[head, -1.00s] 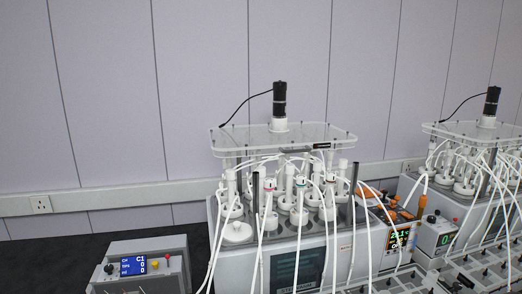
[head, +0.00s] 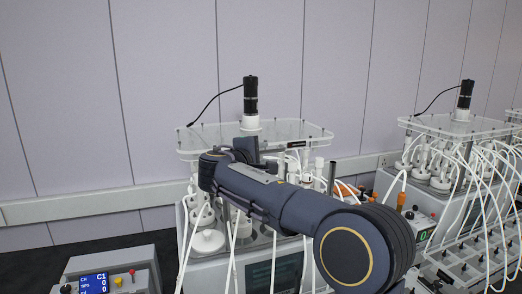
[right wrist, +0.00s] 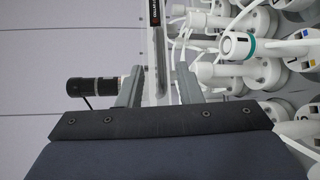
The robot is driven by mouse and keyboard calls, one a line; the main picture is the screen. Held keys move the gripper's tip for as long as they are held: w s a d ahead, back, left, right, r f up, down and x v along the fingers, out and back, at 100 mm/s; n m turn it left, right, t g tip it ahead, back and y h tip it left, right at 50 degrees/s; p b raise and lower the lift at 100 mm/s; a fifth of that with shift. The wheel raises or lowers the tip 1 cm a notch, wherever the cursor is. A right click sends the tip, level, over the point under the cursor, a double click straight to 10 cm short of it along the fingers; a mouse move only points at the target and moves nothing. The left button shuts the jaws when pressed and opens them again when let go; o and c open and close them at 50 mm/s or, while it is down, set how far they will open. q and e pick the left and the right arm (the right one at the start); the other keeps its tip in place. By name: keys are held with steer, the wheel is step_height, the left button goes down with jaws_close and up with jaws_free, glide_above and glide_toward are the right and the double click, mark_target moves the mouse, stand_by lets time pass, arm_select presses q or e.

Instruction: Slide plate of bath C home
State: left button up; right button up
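The clear plate (head: 210,133) of the bath lies level above the glassware, with a black camera (head: 251,96) standing on it. My right gripper (head: 258,150) is at the plate's front edge, and my arm hides part of the bath (head: 200,258). In the right wrist view, the fingers (right wrist: 158,75) are spread, with the plate's edge strip (right wrist: 158,50) and its dark label between them. I see gaps beside the strip and no clear grip. The black camera (right wrist: 90,87) shows at left there. My left gripper is not in view.
White vessels and tubes (right wrist: 250,48) crowd close beside the right gripper. A control box reading C1 (head: 110,272) stands at lower left. A second reactor bath with its own plate (head: 450,126) stands at right. The wall is behind.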

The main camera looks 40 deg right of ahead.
mark_target(271, 151)
steer(key=p+x, duration=0.2)
steer(key=x, duration=0.3)
steer(key=shift+d, duration=0.3)
steer(key=shift+w+d+f, duration=0.15)
steer(key=shift+w+d, duration=0.05)
steer(key=shift+d, duration=0.25)
jaws_close()
